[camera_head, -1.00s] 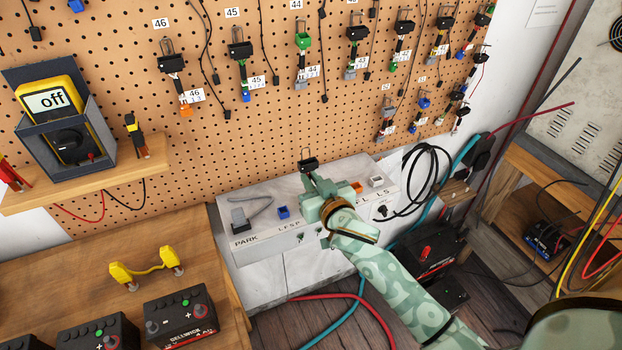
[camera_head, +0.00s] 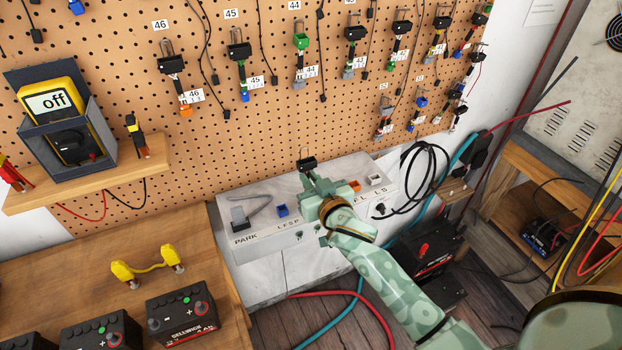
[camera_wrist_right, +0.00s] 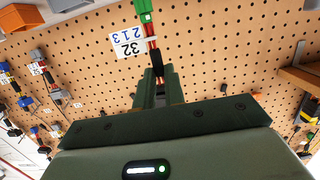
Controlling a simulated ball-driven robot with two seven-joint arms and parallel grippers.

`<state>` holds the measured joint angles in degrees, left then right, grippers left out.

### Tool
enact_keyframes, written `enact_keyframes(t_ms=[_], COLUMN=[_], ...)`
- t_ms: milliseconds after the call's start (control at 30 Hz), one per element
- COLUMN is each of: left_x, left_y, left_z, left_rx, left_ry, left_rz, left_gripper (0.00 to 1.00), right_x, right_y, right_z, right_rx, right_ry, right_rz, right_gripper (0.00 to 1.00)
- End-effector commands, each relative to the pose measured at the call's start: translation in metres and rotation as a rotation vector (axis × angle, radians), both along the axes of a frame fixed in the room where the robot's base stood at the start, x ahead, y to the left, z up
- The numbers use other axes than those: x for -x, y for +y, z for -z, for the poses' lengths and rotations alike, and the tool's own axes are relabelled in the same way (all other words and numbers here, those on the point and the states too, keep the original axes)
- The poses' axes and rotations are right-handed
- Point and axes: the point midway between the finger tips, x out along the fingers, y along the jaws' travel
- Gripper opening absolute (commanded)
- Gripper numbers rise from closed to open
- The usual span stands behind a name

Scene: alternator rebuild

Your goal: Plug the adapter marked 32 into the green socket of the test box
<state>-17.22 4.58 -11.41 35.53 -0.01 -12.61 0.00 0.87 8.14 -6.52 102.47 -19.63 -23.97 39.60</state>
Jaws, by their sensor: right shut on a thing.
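My right gripper (camera_head: 314,180) is over the back middle of the pale test box (camera_head: 252,258). It is shut on the cable of the adapter marked 32. The adapter's black end (camera_head: 306,163) with a wire loop sticks up beyond the fingers. In the right wrist view, the fingers (camera_wrist_right: 157,88) grip the dark cable below the tag (camera_wrist_right: 128,43) reading 32, upside down; the adapter's green plug (camera_wrist_right: 143,10) is at the top edge, partly cut off. I cannot see the green socket; my gripper and wrist cover part of the box top. My left gripper is out of view.
Blue (camera_head: 282,210), orange (camera_head: 354,186) and white (camera_head: 375,180) sockets show on the box, with a grey lever piece (camera_head: 238,217) at left. The pegboard (camera_head: 270,120) with hanging adapters rises close behind. A black cable coil (camera_head: 425,170) hangs at right.

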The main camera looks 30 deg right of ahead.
Motion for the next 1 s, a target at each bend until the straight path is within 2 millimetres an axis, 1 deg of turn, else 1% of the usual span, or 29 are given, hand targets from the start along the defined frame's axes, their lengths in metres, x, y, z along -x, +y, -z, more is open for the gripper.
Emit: enact_keyframes(t_ms=[1000], left_x=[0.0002], left_y=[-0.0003], left_z=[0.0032], left_rx=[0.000], left_ry=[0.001], left_rz=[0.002], left_gripper=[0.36], right_x=[0.0000], right_y=[-0.0004], right_z=[0.0093], right_rx=[0.000], right_ry=[0.000], right_rz=[0.001], right_gripper=[0.00])
